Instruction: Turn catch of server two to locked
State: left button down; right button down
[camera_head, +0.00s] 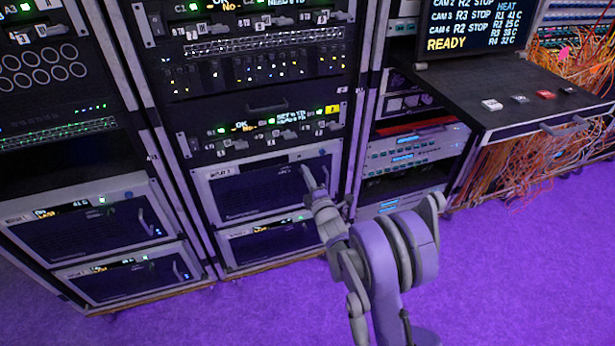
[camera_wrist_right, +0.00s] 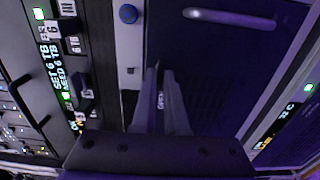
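Server two appears to be the upper grey-framed unit (camera_head: 250,188) low in the middle rack; its small label seems to end in 2. My right gripper (camera_head: 307,176) reaches its upper right front in the head view. In the right wrist view the two fingers (camera_wrist_right: 160,72) point at the dark front panel (camera_wrist_right: 205,75), with a narrow gap between them. A small pale vertical label (camera_wrist_right: 160,100) shows in that gap. I cannot make out the catch or whether the fingers hold it; the fingers may hide it. My left gripper is out of view.
A light bar handle (camera_wrist_right: 230,18) and a blue round knob (camera_wrist_right: 128,13) are close to the fingers. Another unit (camera_head: 270,243) sits below. A pull-out shelf with buttons (camera_head: 520,105) and orange cables (camera_head: 520,165) are at the right. The purple floor (camera_head: 520,270) is clear.

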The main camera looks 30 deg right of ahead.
jog(key=shift+m, duration=0.4)
jog(key=m+p, duration=0.2)
jog(key=m, duration=1.5)
jog(key=shift+p, duration=0.35)
jog(key=shift+m, duration=0.3)
jog(key=c, duration=1)
grip_release()
jog(key=shift+o, duration=0.2)
